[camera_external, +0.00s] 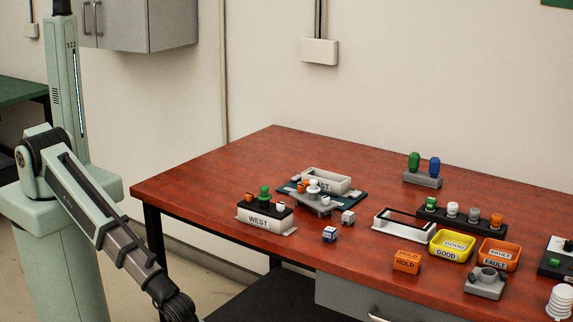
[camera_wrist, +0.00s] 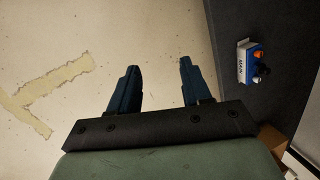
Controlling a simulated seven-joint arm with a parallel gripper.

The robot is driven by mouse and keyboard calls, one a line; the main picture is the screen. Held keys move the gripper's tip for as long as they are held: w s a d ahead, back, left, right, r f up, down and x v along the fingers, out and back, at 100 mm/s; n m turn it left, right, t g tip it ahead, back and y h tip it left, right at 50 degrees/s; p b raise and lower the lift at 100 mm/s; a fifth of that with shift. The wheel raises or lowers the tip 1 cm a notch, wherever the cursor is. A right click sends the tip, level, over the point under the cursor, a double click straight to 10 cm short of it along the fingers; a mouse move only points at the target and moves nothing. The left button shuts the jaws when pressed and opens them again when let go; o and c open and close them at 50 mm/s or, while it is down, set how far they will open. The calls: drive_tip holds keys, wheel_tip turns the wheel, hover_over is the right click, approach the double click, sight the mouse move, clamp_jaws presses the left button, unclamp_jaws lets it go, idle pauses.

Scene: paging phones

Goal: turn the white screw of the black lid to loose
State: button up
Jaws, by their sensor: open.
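A black lid (camera_external: 270,208) sits on the white box marked WEST (camera_external: 258,221) on the red-brown table. It bears an orange screw (camera_external: 249,198) at left, a green knob (camera_external: 264,191) in the middle and a small pale screw (camera_external: 280,206) at right, which looks white with some orange. How tight the screws are cannot be told. My gripper (camera_wrist: 159,63) is open and empty in the wrist view, over pale floor away from the table top. In the external view my arm hangs low at the left, and the gripper is out of the picture.
Behind WEST is another open white box (camera_external: 341,182) with parts in front. A black strip with several knobs (camera_external: 460,223), yellow GOOD tray (camera_external: 437,253) and orange FAULT tray (camera_external: 513,258) stand right. The wrist view shows a blue-and-white block (camera_wrist: 243,66) on a dark surface.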

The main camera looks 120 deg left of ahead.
drive_tip(key=w+a+r+t+y, duration=0.1)
drive_tip(key=w+a+r+t, duration=0.1)
drive_tip(key=w+r, duration=0.75)
drive_tip(key=w+a+r+t+y, duration=0.15)
drive_tip(key=w+r, duration=0.45)
drive_tip(key=w, duration=0.6)
drive_tip(key=w+a+r+t, duration=0.1)
drive_tip(key=w+a+r, duration=0.1)
drive_tip(key=w+r, duration=0.2)
drive_tip(key=w+a+r+t+y, duration=0.1)
drive_tip(key=w+r, duration=0.3)
drive_tip(key=r, duration=0.7)
drive_tip(key=w+a+r+m+t, duration=0.1)
drive_tip(key=w+a+r, duration=0.2)
drive_tip(key=r, duration=0.5)
drive_tip(key=shift+w+a+y, duration=0.35)
drive_tip(key=shift+w, duration=0.25)
wheel_tip(320, 180, up, 19)
drive_tip(key=m+g+h, duration=0.6)
drive_tip(key=h, duration=0.1)
hover_over(281, 204)
drive_tip(key=shift+t, duration=0.25)
wheel_tip(281, 204, down, 14)
drive_tip(key=shift+r, duration=0.15)
clamp_jaws()
